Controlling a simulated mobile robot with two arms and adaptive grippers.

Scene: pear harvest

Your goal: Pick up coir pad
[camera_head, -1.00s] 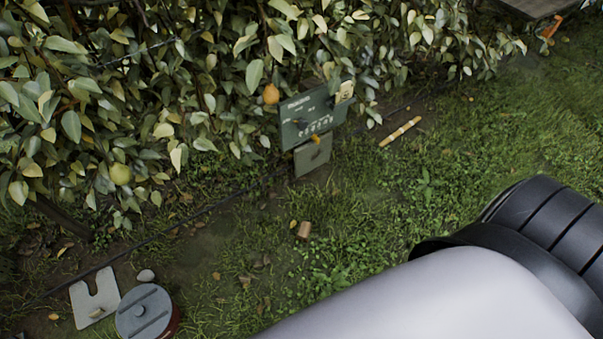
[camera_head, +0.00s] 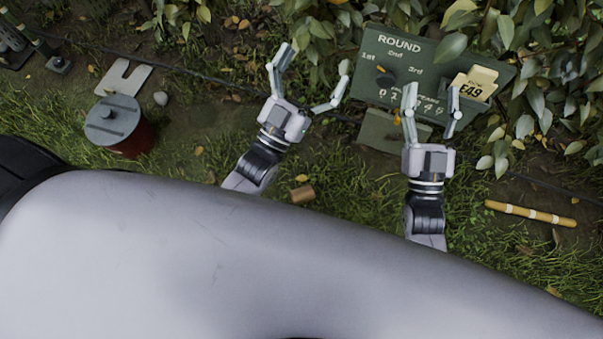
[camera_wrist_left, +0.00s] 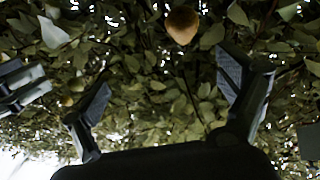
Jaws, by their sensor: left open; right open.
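I cannot tell any thing in view for certain as the coir pad. A flat grey-beige slotted plate (camera_head: 123,78) lies on the ground at the upper left. A small brown block (camera_head: 302,194) lies on the grass below my left gripper (camera_head: 317,57). That gripper is open and empty, left of the green board; its spread fingers also show in the left wrist view (camera_wrist_left: 163,85), with leaves and an orange-brown fruit (camera_wrist_left: 182,25) beyond. My right gripper (camera_head: 431,89) is open and empty, in front of the board in the picture.
The green board (camera_head: 400,50) reads ROUND and holds yellow cards (camera_head: 474,83). A grey-lidded drum (camera_head: 113,122) and a pale stone (camera_head: 160,98) stand near the slotted plate. A banded stick (camera_head: 530,213) lies at right. Leafy branches hang along the top.

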